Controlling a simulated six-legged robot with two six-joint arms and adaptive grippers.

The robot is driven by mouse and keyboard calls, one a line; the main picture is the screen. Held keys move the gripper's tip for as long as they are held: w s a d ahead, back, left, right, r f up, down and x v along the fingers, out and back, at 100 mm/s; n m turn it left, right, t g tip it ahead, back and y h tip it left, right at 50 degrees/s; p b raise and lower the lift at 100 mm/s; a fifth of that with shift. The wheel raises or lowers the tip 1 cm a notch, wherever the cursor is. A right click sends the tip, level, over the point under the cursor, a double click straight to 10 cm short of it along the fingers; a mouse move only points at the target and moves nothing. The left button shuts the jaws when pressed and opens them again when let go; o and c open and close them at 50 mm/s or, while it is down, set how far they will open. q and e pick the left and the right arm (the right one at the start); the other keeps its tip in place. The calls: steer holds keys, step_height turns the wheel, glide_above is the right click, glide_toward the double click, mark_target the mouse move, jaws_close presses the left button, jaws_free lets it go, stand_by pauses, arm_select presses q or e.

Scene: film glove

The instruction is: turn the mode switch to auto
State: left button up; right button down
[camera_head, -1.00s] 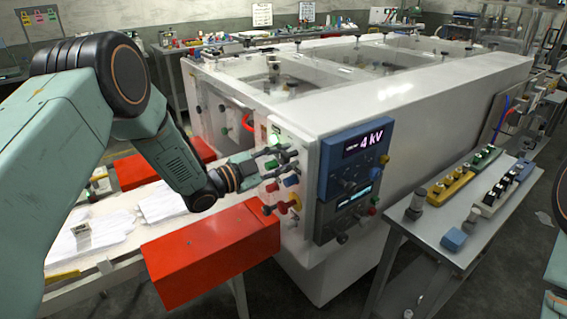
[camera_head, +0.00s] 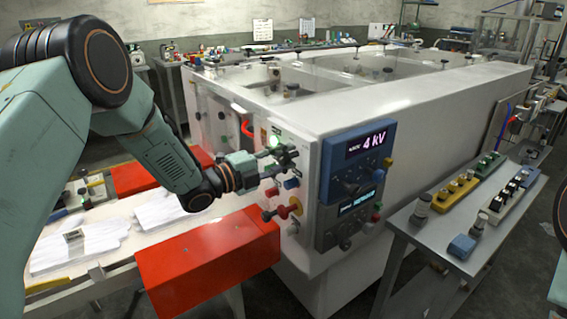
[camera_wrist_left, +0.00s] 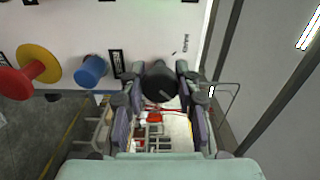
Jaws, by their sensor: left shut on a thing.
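The mode switch (camera_wrist_left: 159,82) is a round black knob on the white panel, seen in the left wrist view. A small label sits on the panel beside it. My left gripper (camera_wrist_left: 159,100) has its two fingers on either side of the knob and is shut on it. In the head view my left gripper (camera_head: 277,163) reaches the front panel of the white machine (camera_head: 290,130), above the blue and red buttons; there its fingers largely hide the knob. I cannot read the switch's setting. My right gripper does not show.
Next to the switch are a blue button (camera_wrist_left: 91,70) and a red button on a yellow disc (camera_wrist_left: 38,62). A display unit (camera_head: 357,160) reading 4 kV is at the right. Red guards (camera_head: 208,262) stand below left. A side table (camera_head: 432,243) holds control boxes.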

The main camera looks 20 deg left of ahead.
arm_select(q)
steer(key=shift+s+f+m, duration=0.1)
steer(key=shift+f+m, duration=0.15)
steer(key=shift+m, duration=0.15)
steer(key=o, duration=1.2)
steer(key=shift+s+r, duration=0.15)
steer(key=shift+r, duration=0.1)
steer(key=shift+c, duration=0.2)
steer(key=v, duration=1.2)
